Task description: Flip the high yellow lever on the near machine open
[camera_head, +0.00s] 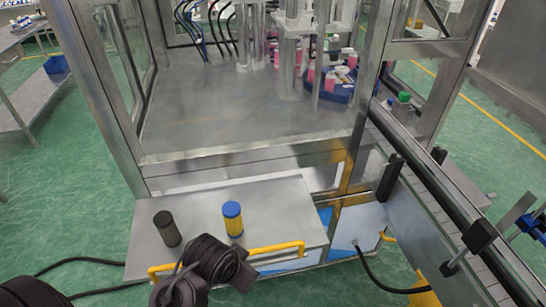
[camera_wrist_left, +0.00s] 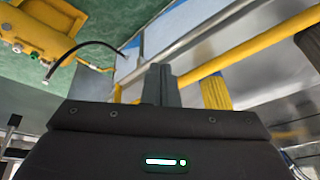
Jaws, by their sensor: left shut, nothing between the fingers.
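A yellow bar-shaped lever (camera_head: 275,248) runs along the front edge of the near machine's steel top, with bent ends. It crosses the left wrist view as a slanting yellow bar (camera_wrist_left: 250,46). My left gripper (camera_wrist_left: 160,82) has its fingers together and empty, and their tips show close to the bar's lower end. I cannot tell whether they touch it. In the head view my dark left wrist covers part of the bar and hides the fingertips. My right gripper is not in view.
A black cylinder (camera_head: 167,229) and a blue-capped yellow cylinder (camera_head: 232,219) stand on the steel top (camera_head: 285,200). A smaller yellow handle (camera_head: 387,237) is at the right. A cable (camera_head: 378,280) runs to a yellow unit (camera_head: 425,296) on the floor. A conveyor (camera_head: 440,200) borders the right.

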